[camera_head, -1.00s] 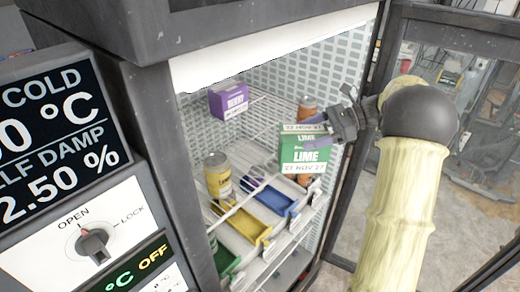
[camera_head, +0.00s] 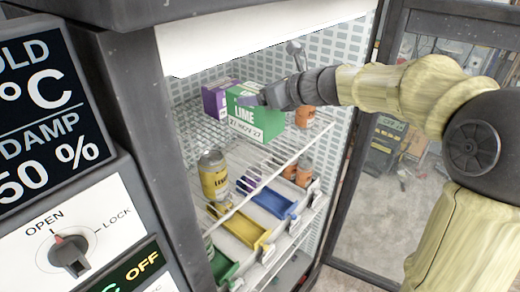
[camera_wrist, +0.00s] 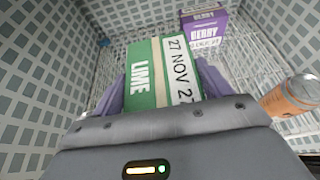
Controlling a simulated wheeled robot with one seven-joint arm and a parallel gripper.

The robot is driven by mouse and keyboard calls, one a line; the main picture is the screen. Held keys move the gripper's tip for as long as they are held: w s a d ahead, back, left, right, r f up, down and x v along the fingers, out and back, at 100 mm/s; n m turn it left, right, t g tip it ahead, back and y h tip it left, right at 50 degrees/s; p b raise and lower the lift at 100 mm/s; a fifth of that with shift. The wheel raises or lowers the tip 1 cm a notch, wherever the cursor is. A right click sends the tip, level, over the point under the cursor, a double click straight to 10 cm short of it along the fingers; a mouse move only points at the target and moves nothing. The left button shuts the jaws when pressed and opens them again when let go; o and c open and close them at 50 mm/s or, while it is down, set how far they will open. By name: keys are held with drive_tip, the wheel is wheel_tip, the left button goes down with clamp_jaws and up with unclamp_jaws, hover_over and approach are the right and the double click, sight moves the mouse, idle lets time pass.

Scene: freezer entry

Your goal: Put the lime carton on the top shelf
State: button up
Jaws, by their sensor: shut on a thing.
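The lime carton (camera_head: 252,118) is a green and white box marked LIME. My gripper (camera_head: 262,97) is shut on it inside the freezer, over the top wire shelf (camera_head: 212,135). In the wrist view the lime carton (camera_wrist: 160,75) sits between my purple fingers. A purple berry carton (camera_head: 214,97) stands on the top shelf, behind and left of the lime carton; the wrist view shows it (camera_wrist: 203,28) beyond the lime carton. I cannot tell whether the lime carton touches the shelf.
An orange can (camera_head: 305,115) stands on the top shelf at right; it also shows in the wrist view (camera_wrist: 292,96). Below are a yellow can (camera_head: 213,175) and yellow (camera_head: 242,228), blue (camera_head: 273,202) and green (camera_head: 222,266) bins. The freezer door (camera_head: 375,150) is open at right.

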sight(261, 129)
wheel_tip(261, 129, down, 6)
drive_tip(key=shift+w+f, duration=0.1)
idle(0.5)
drive_tip(key=shift+f+b, duration=0.45)
drive_tip(key=shift+f, duration=1.4)
drive_tip(key=shift+f, duration=0.15)
drive_tip(key=o, duration=1.9)
drive_tip(key=shift+d, duration=0.1)
drive_tip(key=shift+o, duration=0.2)
